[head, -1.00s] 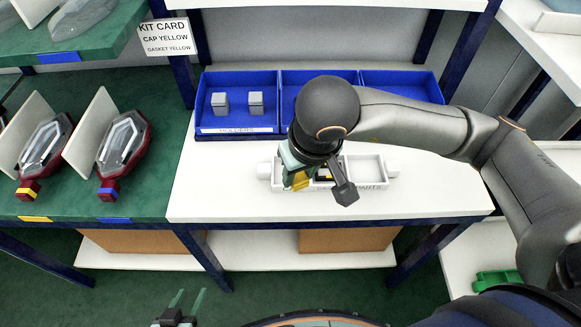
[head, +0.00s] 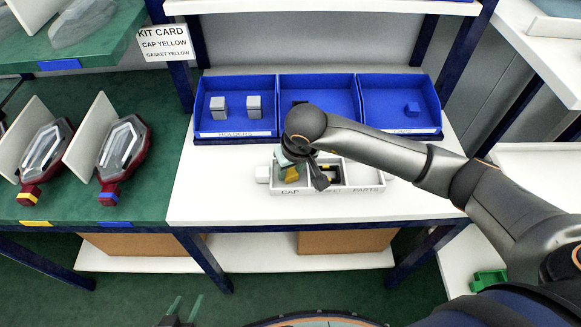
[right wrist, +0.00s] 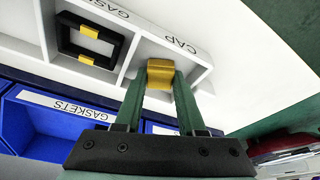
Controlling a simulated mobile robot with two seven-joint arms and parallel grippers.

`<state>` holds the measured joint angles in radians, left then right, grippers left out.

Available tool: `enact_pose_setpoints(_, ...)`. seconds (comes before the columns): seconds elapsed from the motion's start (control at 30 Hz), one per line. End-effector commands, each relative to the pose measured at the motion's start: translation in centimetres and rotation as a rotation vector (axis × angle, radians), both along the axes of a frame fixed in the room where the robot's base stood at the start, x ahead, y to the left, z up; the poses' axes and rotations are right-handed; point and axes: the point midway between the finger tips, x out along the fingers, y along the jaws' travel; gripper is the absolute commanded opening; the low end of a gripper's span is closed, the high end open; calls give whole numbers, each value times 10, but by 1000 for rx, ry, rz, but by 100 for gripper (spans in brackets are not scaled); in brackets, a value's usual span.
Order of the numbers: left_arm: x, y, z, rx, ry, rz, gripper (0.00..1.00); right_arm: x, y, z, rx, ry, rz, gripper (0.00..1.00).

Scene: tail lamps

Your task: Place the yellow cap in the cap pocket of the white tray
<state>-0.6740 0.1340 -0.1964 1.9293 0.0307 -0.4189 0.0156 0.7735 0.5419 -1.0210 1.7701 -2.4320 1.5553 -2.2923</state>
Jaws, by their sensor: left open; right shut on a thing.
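My right gripper (head: 289,166) is shut on the yellow cap (head: 291,174) at the left end of the white tray (head: 336,190). The cap also shows between its fingertips in the right wrist view (right wrist: 160,72), at the pocket beside the CAP label. I cannot tell whether the cap touches the pocket floor. The tray's middle pocket, labelled as gasket, holds a black square gasket with yellow marks (right wrist: 66,35). The PARTS pocket (head: 362,174) looks empty. My left gripper (head: 187,303) is open and empty at the bottom of the head view, away from the table.
Red tail lamps (head: 121,158) stand on the green bench at left. A kit card (head: 163,43) reads cap yellow, gasket yellow.

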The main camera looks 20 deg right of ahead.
Motion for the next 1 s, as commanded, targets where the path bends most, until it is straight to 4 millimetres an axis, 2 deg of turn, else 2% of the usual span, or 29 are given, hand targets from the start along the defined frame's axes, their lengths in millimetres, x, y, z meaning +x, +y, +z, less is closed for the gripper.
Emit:
enact_pose_setpoints(0.3, 1, 0, -6, 0, -2, 1, 50, 1, 0, -4, 0, -2, 0, 0)
enact_pose_setpoints(0.33, 2, 0, -5, 0, -2, 1, 50, 1, 0, -4, 0, -2, 0, 40)
enact_pose_setpoints(0.43, 3, 0, -3, -1, -3, 0, 50, 0, 0, -2, 0, -2, 0, 51)
enact_pose_setpoints(0.77, 5, -3, 5, -5, -11, -4, 50, 0, 0, 1, 1, -1, 0, 51)
enact_pose_setpoints(0.87, 5, -3, 6, -5, -15, -3, 50, -1, 0, 11, 1, -6, 1, 51)
enact_pose_setpoints(1.0, 4, -2, 5, -3, -12, -1, 50, -9, -1, 39, 0, -7, 2, 51)
